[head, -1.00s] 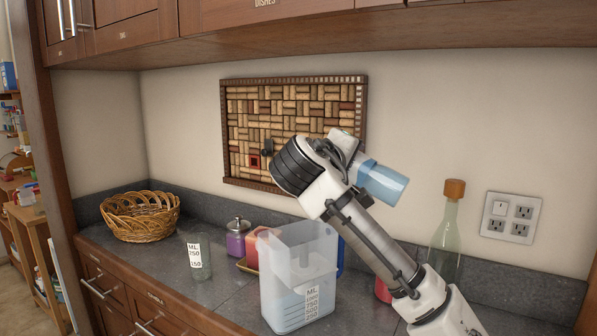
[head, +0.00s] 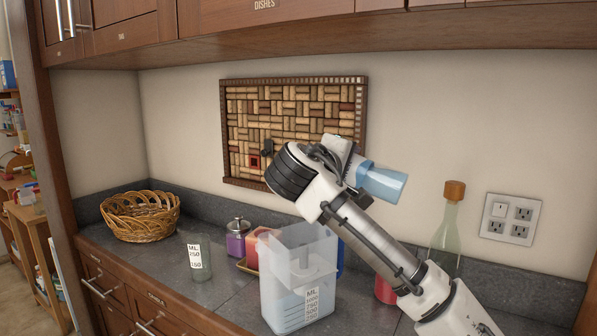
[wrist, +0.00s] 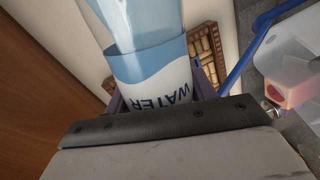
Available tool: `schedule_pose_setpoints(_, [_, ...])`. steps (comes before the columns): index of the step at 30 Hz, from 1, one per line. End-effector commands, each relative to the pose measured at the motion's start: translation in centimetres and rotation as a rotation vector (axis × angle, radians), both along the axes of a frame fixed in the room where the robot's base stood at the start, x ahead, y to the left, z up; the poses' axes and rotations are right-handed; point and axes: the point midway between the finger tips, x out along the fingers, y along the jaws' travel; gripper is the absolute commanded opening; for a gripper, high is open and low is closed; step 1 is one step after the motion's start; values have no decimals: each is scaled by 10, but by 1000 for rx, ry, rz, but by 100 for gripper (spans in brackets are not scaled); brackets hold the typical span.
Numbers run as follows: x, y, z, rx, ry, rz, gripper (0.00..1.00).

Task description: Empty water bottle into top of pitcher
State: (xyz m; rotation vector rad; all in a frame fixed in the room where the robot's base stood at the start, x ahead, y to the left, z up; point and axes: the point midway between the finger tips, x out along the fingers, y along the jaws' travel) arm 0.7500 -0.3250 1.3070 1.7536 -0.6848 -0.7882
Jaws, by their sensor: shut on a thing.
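A bottle with a blue and white WATER label (wrist: 160,92) fills the top middle of the wrist view. In the head view the light-blue bottle (head: 384,184) is tilted, high above the counter and behind my arm. My gripper (wrist: 158,100) is shut on the bottle, with a finger on either side of it. In the head view my wrist hides most of the grip. The translucent pitcher (head: 282,300) stands upright on the counter, below and left of the bottle, with ML marks on its side. A blue handle (wrist: 243,62) shows beside it in the wrist view.
A small glass with ML marks (head: 200,262), a purple jar (head: 237,240) and a wicker basket (head: 140,216) stand to the left. A corked bottle (head: 446,235) stands right, behind my arm. The cabinet (head: 300,28) overhangs above.

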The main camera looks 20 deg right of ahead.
Motion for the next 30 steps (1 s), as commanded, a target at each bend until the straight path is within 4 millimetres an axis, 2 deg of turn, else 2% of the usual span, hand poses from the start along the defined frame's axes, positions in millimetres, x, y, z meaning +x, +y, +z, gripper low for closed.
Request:
schedule_pose_setpoints(17, [4,3,10,-52,58,0,22])
schedule_pose_setpoints(30, [4,3,8,-83,97,0,22])
